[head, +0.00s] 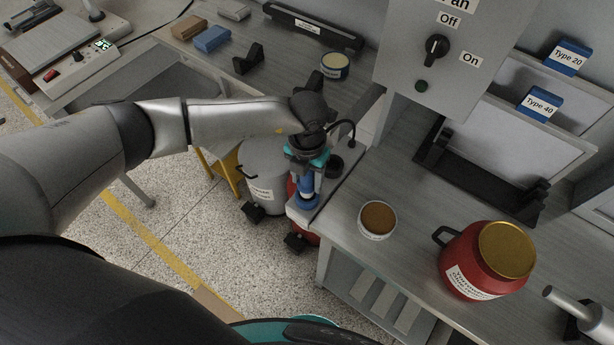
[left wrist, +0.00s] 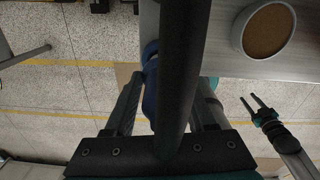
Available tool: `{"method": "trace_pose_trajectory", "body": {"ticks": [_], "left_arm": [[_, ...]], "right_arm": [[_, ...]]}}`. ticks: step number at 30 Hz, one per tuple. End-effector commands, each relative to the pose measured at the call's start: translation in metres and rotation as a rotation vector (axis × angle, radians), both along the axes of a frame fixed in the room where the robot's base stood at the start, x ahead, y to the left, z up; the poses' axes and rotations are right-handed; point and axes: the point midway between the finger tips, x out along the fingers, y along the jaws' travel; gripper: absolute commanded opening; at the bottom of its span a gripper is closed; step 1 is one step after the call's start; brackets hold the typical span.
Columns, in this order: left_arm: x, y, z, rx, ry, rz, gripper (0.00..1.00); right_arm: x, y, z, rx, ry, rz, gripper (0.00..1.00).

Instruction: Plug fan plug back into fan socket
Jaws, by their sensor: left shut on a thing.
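The blue fan plug (head: 307,188) is between the fingers of my left gripper (head: 306,182), at the near-left corner of the workbench. The gripper is shut on it. In the left wrist view the blue plug (left wrist: 150,88) shows between the fingers, partly covered by a dark cylinder. A black round piece (head: 335,165), possibly the fan socket, sits on the bench edge just right of the gripper, with a black cable arching near it. I cannot tell whether the plug touches a socket. My right gripper (left wrist: 256,106) is open and empty in the left wrist view.
A grey fan switch box (head: 420,65) has an Off/On knob. A small tub (head: 377,220) and a red jar with gold lid (head: 470,265) stand on the bench. A grey canister (head: 262,170) stands below the gripper. The bench between tub and black stand (head: 480,180) is clear.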

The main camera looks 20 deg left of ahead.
Motion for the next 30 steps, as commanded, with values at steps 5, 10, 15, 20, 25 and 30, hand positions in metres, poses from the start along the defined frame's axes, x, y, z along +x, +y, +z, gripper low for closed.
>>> {"method": "trace_pose_trajectory", "body": {"ticks": [5, 10, 15, 20, 25, 30], "left_arm": [[0.0, 0.0, -0.005, 0.0, -0.001, 0.0, 0.0], [0.0, 0.0, -0.01, -0.001, -0.001, 0.0, 0.0], [0.0, 0.0, -0.014, -0.001, -0.001, 0.0, 0.0], [0.0, 0.0, -0.018, -0.001, -0.001, 0.0, 0.0], [0.0, 0.0, -0.022, -0.001, -0.001, 0.0, 0.0], [0.0, 0.0, -0.026, -0.001, -0.001, 0.0, 0.0]], "right_arm": [[0.0, 0.0, -0.005, 0.0, 0.0, 0.0, 0.45], [0.0, 0.0, -0.008, 0.0, 0.0, 0.0, 0.45], [0.0, 0.0, -0.012, 0.0, 0.0, -0.001, 0.45], [0.0, 0.0, -0.015, 0.0, 0.0, -0.001, 0.45], [0.0, 0.0, -0.019, 0.0, 0.0, -0.001, 0.45], [0.0, 0.0, -0.022, 0.0, 0.0, -0.001, 0.45]]}}
